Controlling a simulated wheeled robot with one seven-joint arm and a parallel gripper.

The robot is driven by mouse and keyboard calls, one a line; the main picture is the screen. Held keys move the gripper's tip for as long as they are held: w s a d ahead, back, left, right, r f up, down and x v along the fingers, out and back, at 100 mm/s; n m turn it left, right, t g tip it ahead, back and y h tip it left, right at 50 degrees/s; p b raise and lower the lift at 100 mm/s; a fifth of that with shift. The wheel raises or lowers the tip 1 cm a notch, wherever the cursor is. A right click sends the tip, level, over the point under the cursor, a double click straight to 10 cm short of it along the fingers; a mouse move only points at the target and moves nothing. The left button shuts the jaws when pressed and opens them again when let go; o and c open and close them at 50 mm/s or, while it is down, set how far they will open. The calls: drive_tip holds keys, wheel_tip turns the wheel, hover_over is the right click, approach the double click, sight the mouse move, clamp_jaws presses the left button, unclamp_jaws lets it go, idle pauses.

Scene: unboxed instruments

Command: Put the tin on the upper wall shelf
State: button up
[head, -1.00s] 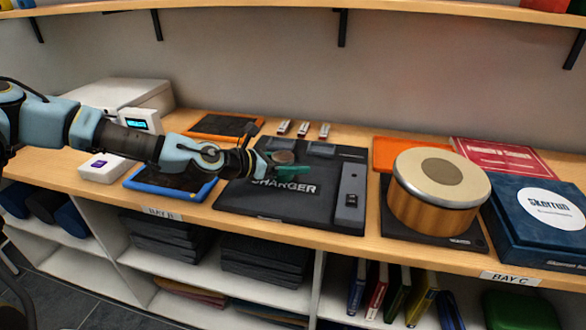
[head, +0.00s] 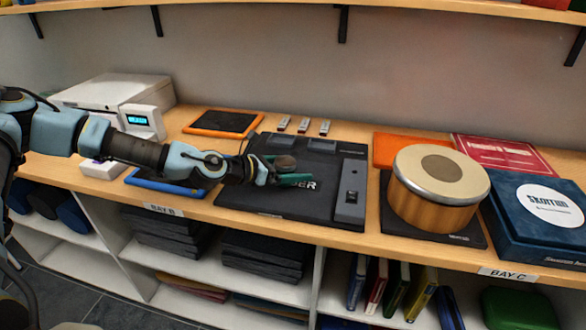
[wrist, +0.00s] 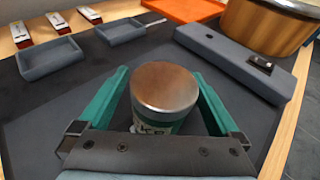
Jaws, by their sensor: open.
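The tin (wrist: 164,92) is small and round, with a brownish metal lid and a pale label with green on its side. My gripper (wrist: 165,98) is open, with one green finger on each side of the tin and little room between. In the head view my gripper (head: 283,172) is low over the mat. The tin's lower side is hidden by the gripper body. A wooden wall shelf (head: 300,5) crosses the top edge; whether it is the upper one I cannot tell.
The black mat (head: 260,205) carries grey trays and a grey bar (head: 351,195). A large wooden drum-like canister (head: 437,208) and a dark blue box (head: 540,225) stand to the right. A white device (head: 115,93) stands back left. Dark brackets (head: 342,25) hang below the wall shelf.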

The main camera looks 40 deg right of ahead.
sight(275, 165)
drive_tip(key=shift+r, duration=0.2)
drive_tip(key=b+v, duration=0.1)
drive_tip(key=v, duration=0.2)
drive_tip(key=b+v, duration=0.1)
drive_tip(key=v, duration=0.2)
drive_tip(key=b+v, duration=0.1)
drive_tip(key=v, duration=0.2)
drive_tip(key=shift+w+a+f+b, duration=0.1)
drive_tip(key=shift+w+f+b, duration=0.05)
drive_tip(key=shift+f+b, duration=0.2)
drive_tip(key=shift+a+r+p, duration=0.45)
drive_tip(key=shift+r+p, duration=0.3)
drive_tip(key=p, duration=0.1)
drive_tip(key=a+p, duration=0.1)
drive_tip(key=shift+w+r+p, duration=0.15)
drive_tip(key=shift+w+p, duration=0.05)
drive_tip(key=shift+p, duration=0.2)
drive_tip(key=shift+a+p, duration=0.4)
drive_tip(key=shift+p, duration=0.05)
